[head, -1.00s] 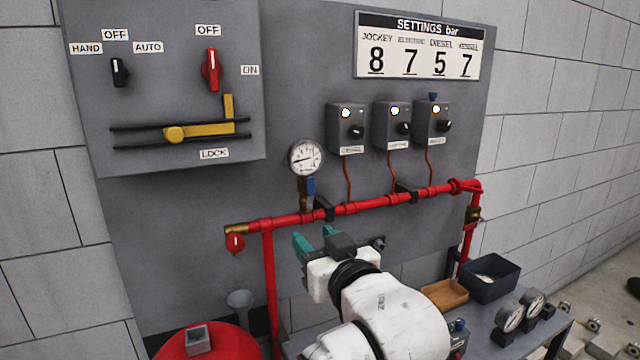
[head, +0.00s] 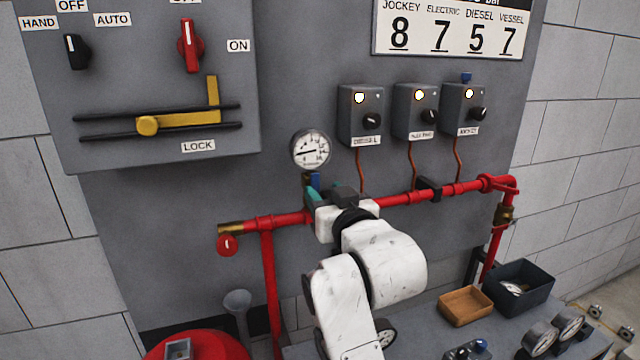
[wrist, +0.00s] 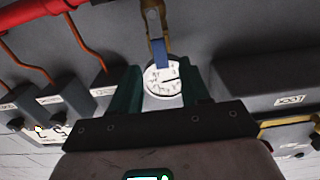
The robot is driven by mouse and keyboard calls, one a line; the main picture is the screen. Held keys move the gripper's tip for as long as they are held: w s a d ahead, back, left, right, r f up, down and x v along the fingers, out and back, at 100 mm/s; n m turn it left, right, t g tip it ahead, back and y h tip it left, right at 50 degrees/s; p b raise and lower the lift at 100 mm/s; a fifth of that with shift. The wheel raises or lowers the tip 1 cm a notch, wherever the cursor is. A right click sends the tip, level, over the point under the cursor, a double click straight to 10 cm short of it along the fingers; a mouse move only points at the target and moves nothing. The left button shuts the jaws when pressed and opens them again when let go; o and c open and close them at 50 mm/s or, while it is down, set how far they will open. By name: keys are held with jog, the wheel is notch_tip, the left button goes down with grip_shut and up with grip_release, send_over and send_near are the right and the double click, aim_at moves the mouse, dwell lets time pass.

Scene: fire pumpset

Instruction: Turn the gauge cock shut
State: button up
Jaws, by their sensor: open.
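The gauge cock is a brass fitting with a blue lever (wrist: 158,52), under the round white pressure gauge (head: 311,149). In the wrist view, which is turned over, the lever lies in line with the brass stem (wrist: 152,16). In the head view the cock (head: 308,188) is partly hidden behind my gripper (head: 327,189). My gripper's teal fingers are open and empty. In the wrist view my gripper (wrist: 160,88) has the gauge dial (wrist: 162,80) showing between its fingers, with the lever just beyond. I cannot tell whether a finger touches the lever.
The red pipe (head: 280,220) runs across the panel, with a red-handled valve (head: 228,244) at its left end. Three grey switch boxes (head: 361,115) sit right of the gauge. A wooden tray (head: 465,306) and a dark bin (head: 522,285) stand on the bench.

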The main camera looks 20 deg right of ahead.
aim_at(316, 183)
jog(key=shift+w, duration=1.95)
grip_shut()
